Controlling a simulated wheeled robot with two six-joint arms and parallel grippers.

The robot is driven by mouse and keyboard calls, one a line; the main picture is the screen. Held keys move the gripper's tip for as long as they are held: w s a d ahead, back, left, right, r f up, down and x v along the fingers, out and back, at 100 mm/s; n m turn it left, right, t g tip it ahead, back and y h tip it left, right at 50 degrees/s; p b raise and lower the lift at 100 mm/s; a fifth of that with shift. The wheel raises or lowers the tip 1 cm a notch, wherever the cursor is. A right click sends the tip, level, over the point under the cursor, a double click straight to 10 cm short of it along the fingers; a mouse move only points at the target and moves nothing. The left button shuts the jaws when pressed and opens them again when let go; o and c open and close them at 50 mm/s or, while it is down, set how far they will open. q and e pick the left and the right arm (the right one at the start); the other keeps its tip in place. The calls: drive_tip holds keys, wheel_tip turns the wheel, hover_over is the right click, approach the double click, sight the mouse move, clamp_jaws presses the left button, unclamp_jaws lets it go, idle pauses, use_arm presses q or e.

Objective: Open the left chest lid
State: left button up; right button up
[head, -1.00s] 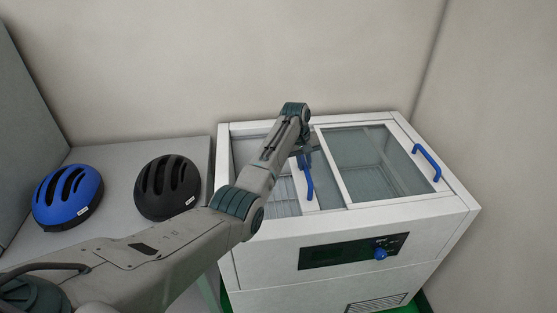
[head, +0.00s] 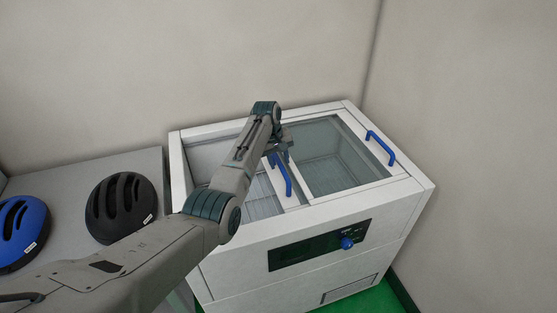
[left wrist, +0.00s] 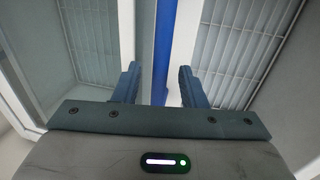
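The white chest (head: 200,262) has a blue left lid handle (head: 283,178) on a white frame bar near the middle of its top. The glass lid with this handle (left wrist: 163,45) sits partly over the right half, and part of the left side is uncovered, showing a grid inside. My left gripper (head: 281,152) is at this handle. In the left wrist view its two fingers (left wrist: 158,85) stand on either side of the blue bar, apart, with a visible gap on the left; contact on the right is unclear. My right gripper is not in view.
The right lid handle (head: 380,148) is at the chest's right end. A control panel with a blue knob (head: 347,243) is on the front. A black helmet (head: 120,208) and a blue helmet (head: 22,232) lie on a grey surface at left. Walls stand behind and right.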

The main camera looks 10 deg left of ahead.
use_arm(q)
drive_tip(key=shift+r, duration=0.1)
wheel_tip(320, 180, up, 10)
drive_tip(key=s+a+b, duration=0.1)
drive_tip(key=b, duration=0.1)
drive_tip(key=shift+a+r, duration=0.2)
drive_tip(key=shift+a, duration=0.2)
drive_tip(key=shift+s+r, duration=0.1)
